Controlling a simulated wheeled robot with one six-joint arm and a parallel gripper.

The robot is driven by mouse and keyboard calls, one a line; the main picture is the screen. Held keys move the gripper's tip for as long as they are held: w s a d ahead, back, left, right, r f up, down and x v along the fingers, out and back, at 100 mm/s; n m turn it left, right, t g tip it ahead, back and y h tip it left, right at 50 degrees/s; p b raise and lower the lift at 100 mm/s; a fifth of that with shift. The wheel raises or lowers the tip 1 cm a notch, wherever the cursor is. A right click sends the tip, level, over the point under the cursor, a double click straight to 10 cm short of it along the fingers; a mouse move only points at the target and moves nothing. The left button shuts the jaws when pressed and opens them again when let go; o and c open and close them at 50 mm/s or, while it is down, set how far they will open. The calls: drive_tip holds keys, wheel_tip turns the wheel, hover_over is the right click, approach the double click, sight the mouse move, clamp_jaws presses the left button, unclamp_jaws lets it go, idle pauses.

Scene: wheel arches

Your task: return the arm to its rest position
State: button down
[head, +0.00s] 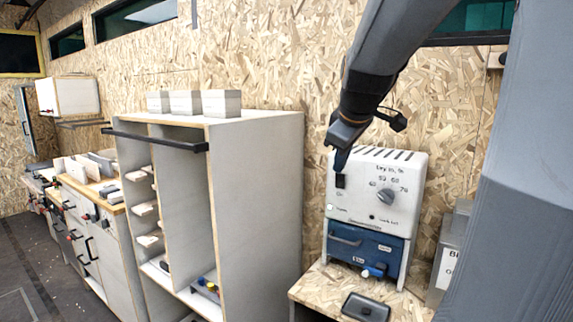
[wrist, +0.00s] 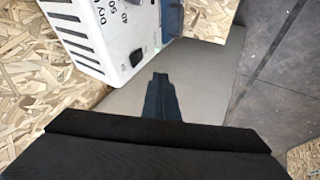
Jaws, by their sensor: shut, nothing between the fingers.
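My arm reaches down from the upper right in the head view. My gripper (head: 340,161) is shut and empty, its dark narrow fingertips pointing down at the upper left of a white control box (head: 405,178). In the head view they end just above a black switch (head: 340,181) on the box's front; I cannot tell whether they touch. In the wrist view the closed fingers of my gripper (wrist: 160,85) point up the picture, with the white box (wrist: 108,30) beyond them to the left. A small green light (wrist: 156,50) shows on the box there.
The box has a grey dial (head: 385,196) and stands over a blue drawer unit (head: 362,245) on a wooden bench (head: 325,284). A black tray (head: 366,307) lies in front. A tall white cabinet (head: 262,185) stands left, a grey container (head: 452,250) right. Floor is clear at far left.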

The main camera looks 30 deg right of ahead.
idle(0.3)
drive_tip(key=s+a+f+m+g+y, duration=0.2)
drive_tip(key=a+f+g+y, duration=0.1)
drive_tip(key=a+f, duration=1.3)
drive_tip(key=s+a+f+m+g, duration=0.2)
drive_tip(key=s+a+f+g, duration=0.1)
drive_tip(key=s+a+f, duration=0.6)
wheel_tip(320, 180, down, 4)
drive_tip(key=shift+s+a+r, duration=0.2)
drive_tip(key=shift+s+a, duration=0.05)
drive_tip(key=shift+s, duration=0.35)
drive_tip(key=shift+m, duration=0.3)
